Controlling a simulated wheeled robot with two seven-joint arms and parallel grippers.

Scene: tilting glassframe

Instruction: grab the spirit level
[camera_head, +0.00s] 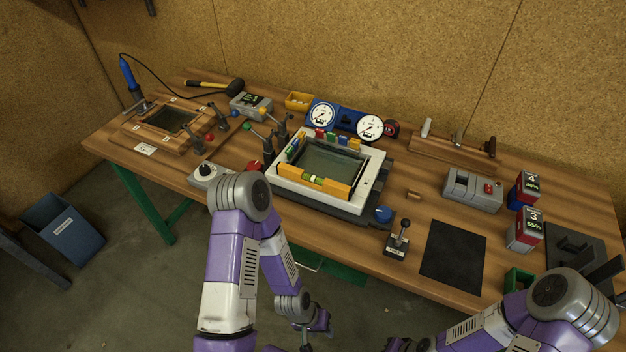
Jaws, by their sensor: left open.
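The spirit level (335,187) is an orange-yellow bar with a green vial near its middle. It lies along the front side of the white tilting frame (369,182), which surrounds a dark glass pane (330,158). My left gripper (319,324) is small and low in the picture, below and in front of the bench edge, well apart from the level. It is open and its fingertips are hard to make out. My right arm comes in from the lower right.
A blue knob (383,214) and a joystick box (396,245) stand right of the frame. A red knob (255,166) and a grey dial box (205,174) are left of it. Two gauges (345,121) stand behind. A black mat (453,254) lies clear at the right.

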